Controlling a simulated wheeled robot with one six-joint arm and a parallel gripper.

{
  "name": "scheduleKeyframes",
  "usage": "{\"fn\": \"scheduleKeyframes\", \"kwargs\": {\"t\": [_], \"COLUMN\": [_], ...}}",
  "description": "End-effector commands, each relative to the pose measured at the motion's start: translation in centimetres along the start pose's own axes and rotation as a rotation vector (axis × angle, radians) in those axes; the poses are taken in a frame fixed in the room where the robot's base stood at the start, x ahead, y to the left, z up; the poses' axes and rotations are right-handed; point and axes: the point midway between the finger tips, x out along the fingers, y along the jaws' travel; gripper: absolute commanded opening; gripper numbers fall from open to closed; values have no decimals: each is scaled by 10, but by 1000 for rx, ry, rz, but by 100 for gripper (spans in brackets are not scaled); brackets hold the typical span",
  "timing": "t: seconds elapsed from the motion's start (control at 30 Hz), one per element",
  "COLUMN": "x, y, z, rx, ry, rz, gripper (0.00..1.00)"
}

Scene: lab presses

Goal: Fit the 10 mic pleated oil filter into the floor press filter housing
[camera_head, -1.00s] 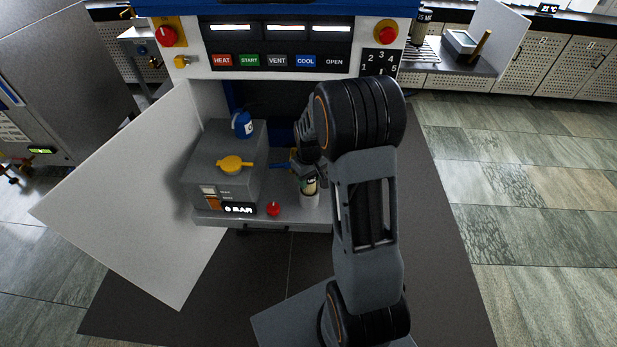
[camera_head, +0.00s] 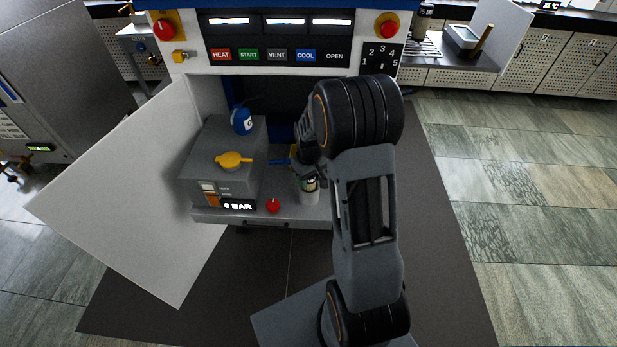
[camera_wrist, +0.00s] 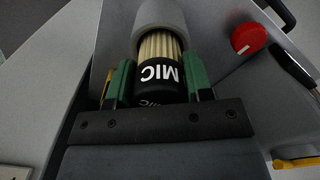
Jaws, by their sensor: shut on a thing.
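The 10 mic pleated oil filter (camera_wrist: 160,48) has cream pleats and a black band reading MIC. My gripper (camera_wrist: 158,78) is shut on it at the band, with one green finger on each side. In the head view the filter (camera_head: 311,184) stands about upright above the pale round filter housing (camera_head: 309,198) on the press's ledge. In the wrist view the pleats run behind the rim of the housing (camera_wrist: 160,16), so the filter's far end looks to be inside; how deep is hidden. My gripper (camera_head: 307,160) is partly hidden by my wrist in the head view.
A grey box with a 0 BAR display (camera_head: 238,206) stands left of the housing, with a yellow-handled part (camera_head: 232,159) and a blue container (camera_head: 241,121) on it. A red knob (camera_head: 273,205) is close by on the left. A pale panel (camera_head: 135,195) stands out at left.

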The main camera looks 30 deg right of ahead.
Motion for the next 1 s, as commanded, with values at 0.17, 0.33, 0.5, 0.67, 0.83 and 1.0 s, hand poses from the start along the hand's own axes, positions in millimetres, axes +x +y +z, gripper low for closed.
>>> {"fn": "scheduleKeyframes", "kwargs": {"t": [0.17,0.33,0.5,0.67,0.83,1.0], "x": [4,7,10,13,16,16], "y": [0,0,0,0,0,0], "z": [0,0,0,0,0,0], "rx": [0,0,0,0,0,0], "ry": [0,0,0,0,0,0], "rz": [0,0,0,0,0,0], "gripper": [23,23,23,23,23,56]}}
